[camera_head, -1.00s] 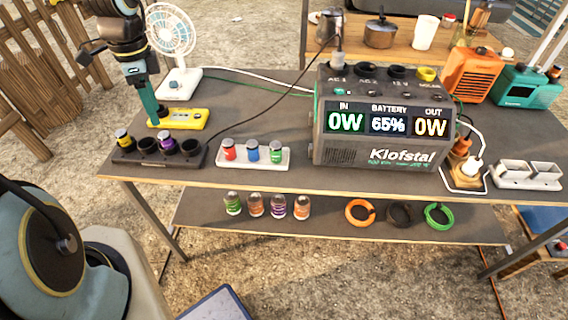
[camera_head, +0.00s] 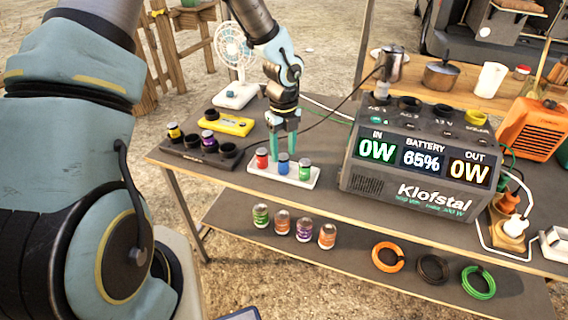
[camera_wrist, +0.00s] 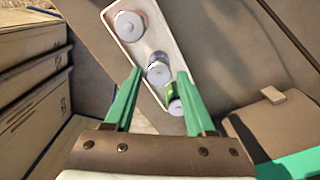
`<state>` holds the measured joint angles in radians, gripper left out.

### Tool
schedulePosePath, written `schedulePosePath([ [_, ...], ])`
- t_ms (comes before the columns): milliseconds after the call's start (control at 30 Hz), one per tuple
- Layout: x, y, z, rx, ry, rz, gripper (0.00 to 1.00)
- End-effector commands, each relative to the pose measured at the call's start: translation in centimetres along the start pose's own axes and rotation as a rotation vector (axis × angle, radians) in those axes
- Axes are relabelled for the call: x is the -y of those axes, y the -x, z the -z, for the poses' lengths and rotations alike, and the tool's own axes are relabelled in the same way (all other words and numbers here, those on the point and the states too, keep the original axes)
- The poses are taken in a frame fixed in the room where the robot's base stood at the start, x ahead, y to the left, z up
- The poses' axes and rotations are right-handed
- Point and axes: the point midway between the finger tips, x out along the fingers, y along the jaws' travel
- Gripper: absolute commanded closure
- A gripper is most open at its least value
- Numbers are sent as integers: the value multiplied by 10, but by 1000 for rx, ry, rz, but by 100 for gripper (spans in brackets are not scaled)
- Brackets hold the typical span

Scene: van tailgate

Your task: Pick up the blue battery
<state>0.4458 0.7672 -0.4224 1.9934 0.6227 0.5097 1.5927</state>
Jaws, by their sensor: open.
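The blue battery (camera_head: 283,164) stands upright in the middle of a white tray (camera_head: 256,172), between a red battery (camera_head: 262,158) and a green battery (camera_head: 305,169). My gripper (camera_head: 284,146) is open, pointing down just above and behind the blue battery. In the wrist view, the open green fingers of my gripper (camera_wrist: 160,92) point towards the tray (camera_wrist: 112,18). The silver top of the blue battery (camera_wrist: 158,69) shows between the fingertips, slightly beyond them. A green-sided battery (camera_wrist: 174,103) is near the right finger. I cannot tell whether a finger touches any battery.
A power station (camera_head: 410,160) stands right of the tray. A dark holder (camera_head: 190,155) with batteries and a yellow device (camera_head: 226,126) are to the left. A black cable (camera_head: 330,95) runs behind the tray.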

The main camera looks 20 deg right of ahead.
Motion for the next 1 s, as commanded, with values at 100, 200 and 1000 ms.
schedulePosePath([
  [100,-1,-16,2,-2,-3,-4,44],
  [200,-1,-31,2,-2,0,-3,44],
  [1000,-1,-46,1,0,1,-1,91],
])
